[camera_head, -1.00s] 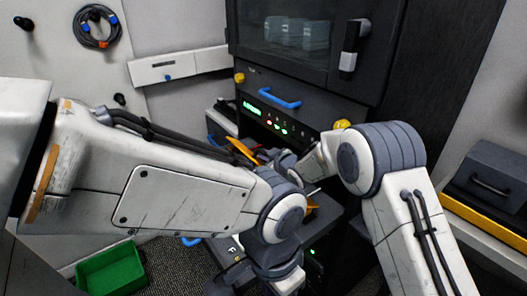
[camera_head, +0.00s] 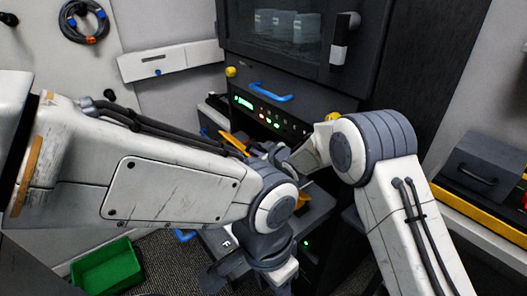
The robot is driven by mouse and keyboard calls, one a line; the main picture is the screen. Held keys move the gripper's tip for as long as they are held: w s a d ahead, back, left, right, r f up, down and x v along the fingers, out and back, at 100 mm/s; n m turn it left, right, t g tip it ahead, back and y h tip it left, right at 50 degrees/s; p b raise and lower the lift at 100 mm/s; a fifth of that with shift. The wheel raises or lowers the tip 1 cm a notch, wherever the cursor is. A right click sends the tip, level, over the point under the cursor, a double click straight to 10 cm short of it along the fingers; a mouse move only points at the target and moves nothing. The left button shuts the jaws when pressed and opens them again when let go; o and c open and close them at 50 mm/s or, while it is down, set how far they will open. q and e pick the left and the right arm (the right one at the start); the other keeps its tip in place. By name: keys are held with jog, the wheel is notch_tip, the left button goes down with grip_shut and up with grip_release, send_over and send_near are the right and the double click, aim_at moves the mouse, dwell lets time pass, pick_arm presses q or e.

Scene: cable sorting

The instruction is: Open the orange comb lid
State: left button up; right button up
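An orange flat piece (camera_head: 234,142), which looks like part of the comb lid, stands tilted in front of the dark panel with lit buttons. More orange (camera_head: 303,200) shows lower down, just right of my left wrist; I cannot tell whether it is the same part. My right gripper (camera_head: 268,152) reaches in from the right, close beside the upper orange piece. Its fingers are small and partly hidden by my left arm, so touching or grip is unclear. My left gripper (camera_head: 228,268) points low, below my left wrist, dark and partly hidden. Most of the comb is hidden behind my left arm.
A dark cabinet has a blue handle (camera_head: 270,92) and lit buttons (camera_head: 268,122). A green bin (camera_head: 105,267) stands on the floor at lower left. A coiled cable (camera_head: 84,21) hangs on the wall. A dark case (camera_head: 482,165) sits on the right shelf. My arms crowd the middle.

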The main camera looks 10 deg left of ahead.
jog(key=b+v, duration=0.1)
jog(key=v, duration=0.9)
